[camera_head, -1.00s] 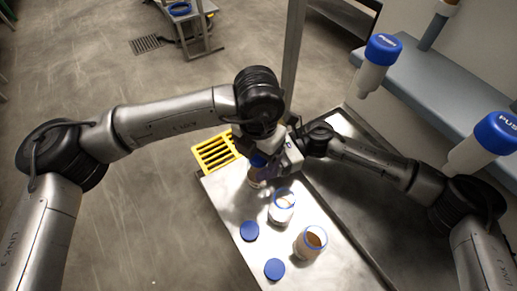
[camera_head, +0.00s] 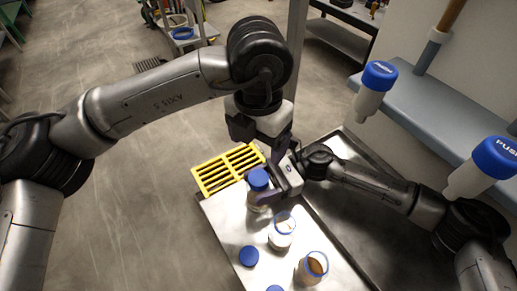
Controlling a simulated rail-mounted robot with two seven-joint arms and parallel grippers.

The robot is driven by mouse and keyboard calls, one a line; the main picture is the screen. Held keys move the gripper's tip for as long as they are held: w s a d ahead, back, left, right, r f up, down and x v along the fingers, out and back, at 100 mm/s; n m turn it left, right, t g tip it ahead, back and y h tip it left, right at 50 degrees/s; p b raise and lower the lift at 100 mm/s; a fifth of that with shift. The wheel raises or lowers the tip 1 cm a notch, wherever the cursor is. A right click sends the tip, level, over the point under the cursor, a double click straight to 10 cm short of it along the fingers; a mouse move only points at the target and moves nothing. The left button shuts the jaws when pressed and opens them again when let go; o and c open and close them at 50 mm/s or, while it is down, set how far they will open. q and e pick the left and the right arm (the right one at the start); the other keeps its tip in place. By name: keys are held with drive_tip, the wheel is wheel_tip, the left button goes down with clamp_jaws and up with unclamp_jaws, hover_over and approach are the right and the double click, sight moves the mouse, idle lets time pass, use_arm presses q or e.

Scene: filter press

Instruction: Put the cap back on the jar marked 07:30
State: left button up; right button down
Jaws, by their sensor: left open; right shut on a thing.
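A clear jar (camera_head: 256,208) with a blue cap (camera_head: 258,177) on its top stands at the far end of the metal table. My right gripper (camera_head: 268,194) is shut on this jar from the right, below the cap. My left gripper (camera_head: 261,138) is open and empty, above and behind the cap and apart from it. Two uncapped jars with blue rims stand nearer: one with pale contents (camera_head: 281,236) and one with brown contents (camera_head: 311,270). A loose blue cap (camera_head: 249,256) lies left of them, and another (camera_head: 275,289) is cut by the bottom edge. I cannot read any time marking.
A yellow slotted grate (camera_head: 222,172) lies at the table's far left end. The steel table (camera_head: 232,226) has bare room left of the jars. A raised-edge tray and a grey shelf (camera_head: 425,110) with blue-topped push dispensers (camera_head: 379,76) are on the right. A metal post rises behind.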

idle(0.3)
drive_tip(key=shift+c, duration=1.1)
unclamp_jaws()
drive_tip(key=shift+d, duration=0.1)
drive_tip(key=v, duration=1.3)
drive_tip(key=shift+w+d+p, duration=0.2)
drive_tip(key=shift+d+p, duration=0.1)
drive_tip(key=shift+p, duration=0.05)
